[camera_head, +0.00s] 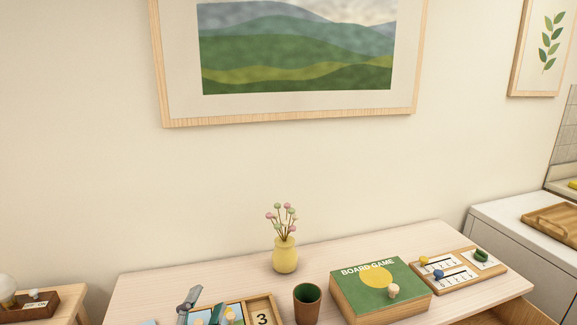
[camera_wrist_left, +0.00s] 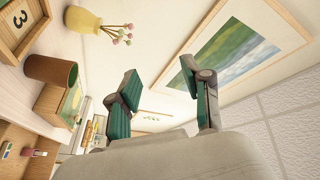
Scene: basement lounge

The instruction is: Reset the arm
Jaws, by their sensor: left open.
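My left gripper (camera_head: 203,306) shows at the bottom edge of the head view, in front of the left part of the table, with grey links and teal pads. In the left wrist view my left gripper (camera_wrist_left: 160,72) has its two teal-padded fingers spread wide with nothing between them. It is open and empty. Most of the left arm is out of the head view. My right gripper is in neither view.
On the wooden table (camera_head: 160,285) stand a yellow vase (camera_head: 285,256), a brown-green cup (camera_head: 307,302), a board game box (camera_head: 385,311), a peg board (camera_head: 495,269) and a number tray (camera_head: 262,301). Framed pictures hang on the wall. A white cabinet (camera_head: 500,212) stands right.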

